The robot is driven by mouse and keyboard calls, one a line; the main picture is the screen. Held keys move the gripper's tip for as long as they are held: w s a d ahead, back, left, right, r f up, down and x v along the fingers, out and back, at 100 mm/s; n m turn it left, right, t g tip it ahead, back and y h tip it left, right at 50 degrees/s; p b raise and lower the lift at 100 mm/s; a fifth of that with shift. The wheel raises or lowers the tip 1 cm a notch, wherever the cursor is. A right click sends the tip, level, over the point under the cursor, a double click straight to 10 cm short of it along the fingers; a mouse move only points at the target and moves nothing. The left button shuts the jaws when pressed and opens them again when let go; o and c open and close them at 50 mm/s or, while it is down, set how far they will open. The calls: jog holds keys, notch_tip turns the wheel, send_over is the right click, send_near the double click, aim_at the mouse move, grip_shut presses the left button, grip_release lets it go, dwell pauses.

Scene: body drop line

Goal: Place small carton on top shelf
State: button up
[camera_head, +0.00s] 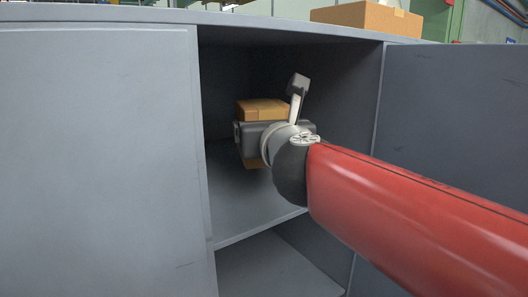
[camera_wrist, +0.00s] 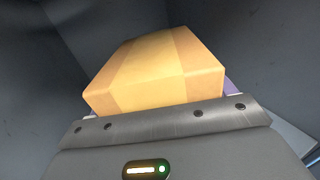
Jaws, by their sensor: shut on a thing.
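The small carton (camera_head: 262,109) is a brown box with a lighter tape band. My gripper (camera_head: 250,150) is shut on it and holds it inside the upper compartment of a grey cabinet, above the top shelf (camera_head: 245,205). The carton also shows in the wrist view (camera_wrist: 155,75), just beyond the gripper body, with purple bits at its sides. In the head view my gripper hides the carton's middle; a bit of it shows below. The fingertips are mostly hidden. The carton seems apart from the shelf, but its underside is not clearly seen.
The cabinet has a closed-looking grey panel (camera_head: 100,160) at left and an open door (camera_head: 455,115) at right. A lower compartment (camera_head: 275,270) lies under the shelf. Another brown box (camera_head: 367,18) stands on the cabinet top. The visible shelf surface is clear.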

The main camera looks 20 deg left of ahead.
jog(key=shift+a+f, duration=0.1)
jog(key=shift+f, duration=2.2)
jog(key=shift+w+a+f, duration=0.1)
jog(key=shift+w+f, duration=0.05)
jog(key=shift+f, duration=0.1)
jog(key=shift+f, duration=0.2)
jog(key=o, duration=1.2)
jog(key=shift+r, duration=0.15)
